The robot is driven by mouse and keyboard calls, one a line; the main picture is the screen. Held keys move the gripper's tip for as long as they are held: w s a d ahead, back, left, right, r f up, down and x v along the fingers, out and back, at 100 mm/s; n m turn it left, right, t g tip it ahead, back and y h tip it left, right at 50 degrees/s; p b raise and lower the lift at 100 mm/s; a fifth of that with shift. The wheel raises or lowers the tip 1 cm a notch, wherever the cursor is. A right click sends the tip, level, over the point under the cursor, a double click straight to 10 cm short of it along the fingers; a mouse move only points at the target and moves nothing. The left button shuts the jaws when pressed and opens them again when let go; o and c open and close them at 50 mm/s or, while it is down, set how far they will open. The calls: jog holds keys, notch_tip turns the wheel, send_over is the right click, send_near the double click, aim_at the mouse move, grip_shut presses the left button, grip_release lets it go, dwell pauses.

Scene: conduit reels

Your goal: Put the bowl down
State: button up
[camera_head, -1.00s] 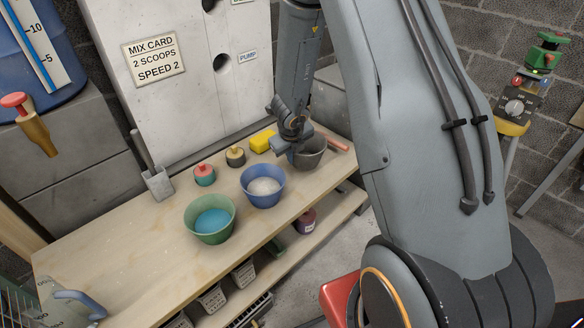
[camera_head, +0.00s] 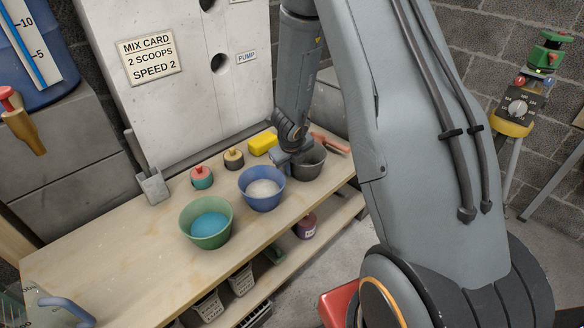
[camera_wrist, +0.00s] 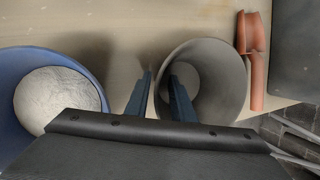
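The grey bowl (camera_head: 311,170) stands upright at the right end of the workbench, just right of the blue bowl. It also shows in the wrist view (camera_wrist: 232,75), empty as far as I see. My gripper (camera_wrist: 160,82) straddles its left wall, one finger outside and one inside. Gaps show between the fingers and the wall, so the gripper looks open. In the head view my gripper (camera_head: 284,160) is at the bowl's left rim, its fingers mostly hidden. The bowl appears to rest on the bench (camera_head: 120,248).
The blue bowl (camera_head: 262,202) of white powder stands close on the left, the green bowl (camera_head: 207,240) of blue liquid beyond it.

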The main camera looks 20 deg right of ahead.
jog(key=s+a+r+n+y+p, duration=0.1)
jog(key=s+a+r+n+p, duration=0.1)
jog(key=s+a+r+n, duration=0.35)
jog(key=s+a+r+n+y+p, duration=0.1)
jog(key=s+a+r+n+p, duration=0.1)
jog(key=r+n, duration=0.5)
jog(key=s+a+r+n+y+p, duration=0.1)
jog(key=s+a+r+n+p, duration=0.3)
jog(key=r, duration=0.4)
jog(key=s+d+r+n+g, duration=0.1)
jog(key=s+n+g, duration=0.1)
jog(key=s+n, duration=0.6)
jog(key=s+d+r+n+g+h+b, duration=0.1)
jog(key=s+d+r+n, duration=0.1)
jog(key=s+n, duration=0.6)
jog(key=shift+s+r+n+g, duration=0.15)
jog(key=shift+r+n+g, duration=0.2)
jog(key=shift+n, duration=0.2)
